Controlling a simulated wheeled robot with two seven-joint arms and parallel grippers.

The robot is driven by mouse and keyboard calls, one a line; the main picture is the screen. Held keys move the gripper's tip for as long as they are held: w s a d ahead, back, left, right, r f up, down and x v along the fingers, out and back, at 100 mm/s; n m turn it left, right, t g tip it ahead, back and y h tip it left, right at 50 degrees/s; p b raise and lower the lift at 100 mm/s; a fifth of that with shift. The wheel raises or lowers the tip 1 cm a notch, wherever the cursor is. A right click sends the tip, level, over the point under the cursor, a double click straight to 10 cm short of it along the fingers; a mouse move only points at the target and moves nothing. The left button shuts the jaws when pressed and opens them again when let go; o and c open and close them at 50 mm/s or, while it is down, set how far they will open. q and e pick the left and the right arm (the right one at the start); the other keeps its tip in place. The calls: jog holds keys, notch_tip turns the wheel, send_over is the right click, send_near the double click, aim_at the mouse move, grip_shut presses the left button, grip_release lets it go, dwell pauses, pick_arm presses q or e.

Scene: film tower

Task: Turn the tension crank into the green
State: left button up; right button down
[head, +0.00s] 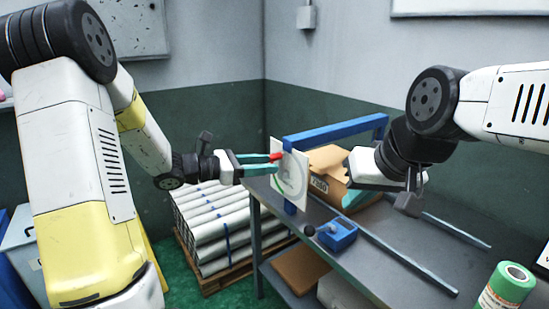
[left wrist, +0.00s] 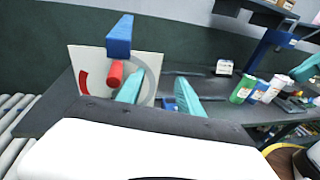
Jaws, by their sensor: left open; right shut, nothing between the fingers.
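The tension crank's red handle (head: 276,156) sticks out in front of a white dial plate (head: 293,178) on a blue frame (head: 335,130). In the left wrist view a red arc shows on the plate (left wrist: 90,62), left of the red handle (left wrist: 115,73). My left gripper (head: 262,164) is open, its teal fingers pointing right at the plate. The handle lies by the tip of the upper finger, not between the fingers; I cannot tell if they touch.
A blue block (head: 338,236) with a black knob sits on the grey bench (head: 400,235) below the plate. An open cardboard box (head: 330,160) stands behind. White rolls (head: 225,230) are stacked left of the bench. A green can (head: 507,287) is at the lower right.

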aim_at(280, 155)
pick_arm(q)
jog(key=w+a+f+n+t, duration=0.3)
jog(key=w+n+t, duration=0.1)
jog(key=w+n, duration=0.15)
jog(key=shift+m, duration=0.25)
jog(key=x, duration=0.7)
jog(key=shift+w+d, duration=0.15)
jog(key=shift+w, duration=0.25)
grip_shut()
dwell(0.5)
